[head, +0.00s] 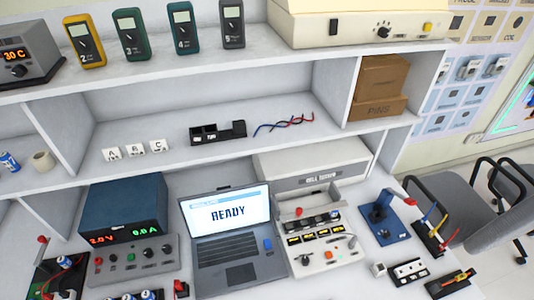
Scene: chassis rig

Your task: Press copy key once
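Neither of my grippers shows in the head view, and nothing is seen touching the laptop.
A blue power supply (125,213) sits left of the laptop, above a grey panel (133,260). A control panel with buttons (323,243) is right of it. Shelves (240,145) rise behind. Bare bench (320,285) lies in front.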

